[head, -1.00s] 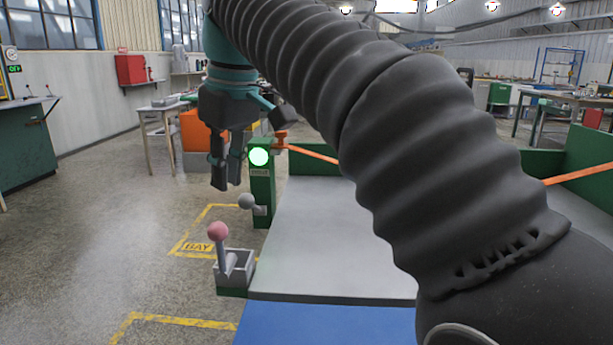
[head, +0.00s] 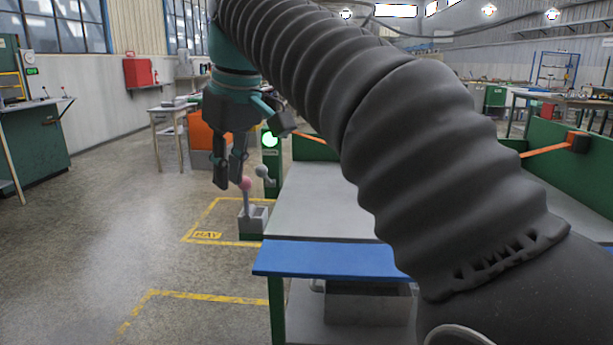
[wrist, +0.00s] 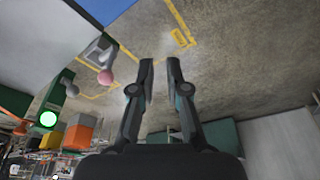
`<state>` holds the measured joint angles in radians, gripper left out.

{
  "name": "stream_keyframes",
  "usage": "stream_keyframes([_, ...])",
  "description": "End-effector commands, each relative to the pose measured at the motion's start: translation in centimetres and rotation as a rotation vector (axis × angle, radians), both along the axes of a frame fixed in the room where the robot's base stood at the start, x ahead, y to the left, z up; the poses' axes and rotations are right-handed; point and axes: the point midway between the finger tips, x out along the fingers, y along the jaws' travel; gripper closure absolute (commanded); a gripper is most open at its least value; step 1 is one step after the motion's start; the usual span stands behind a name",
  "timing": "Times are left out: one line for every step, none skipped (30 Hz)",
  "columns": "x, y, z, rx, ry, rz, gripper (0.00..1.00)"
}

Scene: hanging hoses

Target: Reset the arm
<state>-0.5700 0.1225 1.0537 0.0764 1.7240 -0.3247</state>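My gripper (head: 229,184) hangs at the left of the head view, below my ribbed dark arm (head: 400,130). In the wrist view my gripper (wrist: 160,62) has two dark fingers standing apart with a gap between them. Nothing is between the fingers; the grey floor shows through the gap. In the head view the fingertips appear close to a pink-knobbed lever (head: 246,185), but the wrist view shows that lever (wrist: 105,77) off to the left, apart from the fingers.
A workbench (head: 325,210) with a blue front edge stands ahead, partly hidden by my arm. A green post with a lit green lamp (head: 270,139) and a grey-knobbed lever (head: 262,171) stand at its left. Open floor (head: 110,230) with yellow markings lies left.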

Motion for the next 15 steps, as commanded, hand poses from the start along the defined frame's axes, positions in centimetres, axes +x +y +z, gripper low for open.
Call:
stream_keyframes([0.4,0.3,-0.4,0.008,-0.007,-0.013,0.85])
stream_keyframes([0.7,0.5,-0.6,0.013,-0.012,-0.022,0.85])
stream_keyframes([1.0,0.7,-1.2,0.016,-0.013,-0.033,0.85])
stream_keyframes([1.2,0.9,-1.7,0.017,-0.014,-0.041,0.85])
stream_keyframes([1.4,1.0,-2.2,0.019,-0.014,-0.05,0.85])
stream_keyframes([1.7,1.1,-2.9,0.02,-0.013,-0.061,0.85])
stream_keyframes([1.8,1.2,-3.4,0.02,-0.013,-0.068,0.85])
stream_keyframes([1.9,1.3,-3.9,0.021,-0.013,-0.076,0.85])
stream_keyframes([2.0,1.3,-4.5,0.024,-0.013,-0.088,0.85])
stream_keyframes([2.1,1.3,-4.9,0.026,-0.014,-0.095,0.85])
stream_keyframes([2.1,1.3,-5.3,0.027,-0.014,-0.103,0.85])
stream_keyframes([2.1,1.1,-6.0,0.028,-0.014,-0.115,0.85])
stream_keyframes([2.2,1.0,-6.4,0.031,-0.016,-0.126,0.85])
stream_keyframes([2.1,0.8,-6.9,0.032,-0.017,-0.136,0.85])
stream_keyframes([2.1,0.4,-7.6,0.034,-0.018,-0.153,0.85])
